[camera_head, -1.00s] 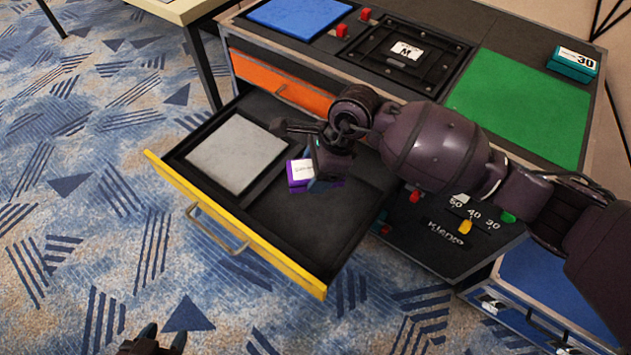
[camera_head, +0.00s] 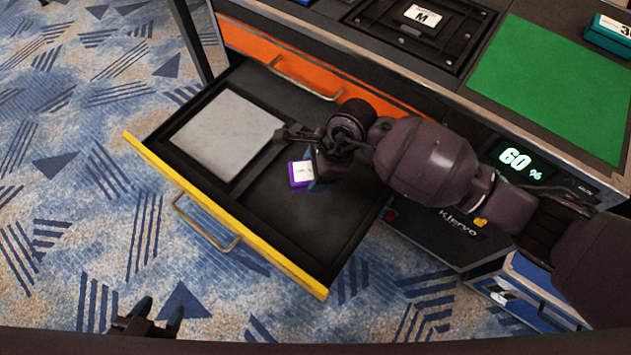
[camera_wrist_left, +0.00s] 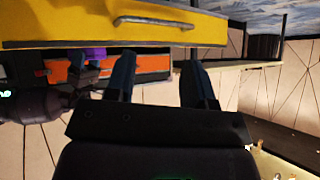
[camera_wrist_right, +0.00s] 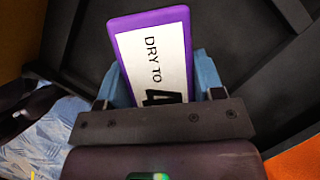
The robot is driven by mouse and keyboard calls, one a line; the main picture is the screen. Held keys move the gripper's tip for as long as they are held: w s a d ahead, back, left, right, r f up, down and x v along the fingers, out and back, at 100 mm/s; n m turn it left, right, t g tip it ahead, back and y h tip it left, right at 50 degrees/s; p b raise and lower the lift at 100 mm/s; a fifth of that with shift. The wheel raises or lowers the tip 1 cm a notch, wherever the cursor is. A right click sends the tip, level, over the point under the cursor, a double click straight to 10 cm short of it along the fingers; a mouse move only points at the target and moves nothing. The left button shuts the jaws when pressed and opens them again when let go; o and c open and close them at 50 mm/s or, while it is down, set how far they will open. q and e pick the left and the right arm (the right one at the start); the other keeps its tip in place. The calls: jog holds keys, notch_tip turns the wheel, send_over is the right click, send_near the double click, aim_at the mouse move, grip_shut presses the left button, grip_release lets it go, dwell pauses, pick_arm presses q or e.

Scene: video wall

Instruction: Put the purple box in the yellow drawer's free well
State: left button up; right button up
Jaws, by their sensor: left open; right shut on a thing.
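The yellow drawer (camera_head: 215,215) is pulled out. Its left well holds a flat grey slab (camera_head: 228,133); its right well (camera_head: 305,225) is black and empty. My right gripper (camera_head: 317,180) is shut on the purple box (camera_head: 299,176), which has a white label. The box is over the right well, near the divider; its height above the floor is unclear. In the right wrist view the box (camera_wrist_right: 150,50) sits between the fingers, label towards the camera. My left gripper (camera_head: 148,320) is open and empty, low in front of the drawer. The left wrist view shows the drawer's yellow front (camera_wrist_left: 110,28).
An orange drawer (camera_head: 275,70) is shut behind the yellow one. A green mat (camera_head: 555,90) and a teal box (camera_head: 608,35) lie on the cabinet top. Patterned carpet is clear at the left.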

jog(key=shift+f, duration=0.75)
jog(key=shift+f+b, duration=0.3)
jog(key=shift+f, duration=0.15)
notch_tip(320, 180, down, 4)
jog(key=shift+s+f+b, duration=0.1)
jog(key=shift+f+b, duration=0.05)
jog(key=shift+b, duration=0.6)
jog(key=shift+f, duration=0.35)
jog(key=shift+r, duration=0.15)
pick_arm(q)
jog(key=shift+w+f+t, duration=0.1)
jog(key=shift+w+t, duration=0.1)
jog(key=shift+t, duration=0.2)
pick_arm(e)
jog(key=o, duration=1)
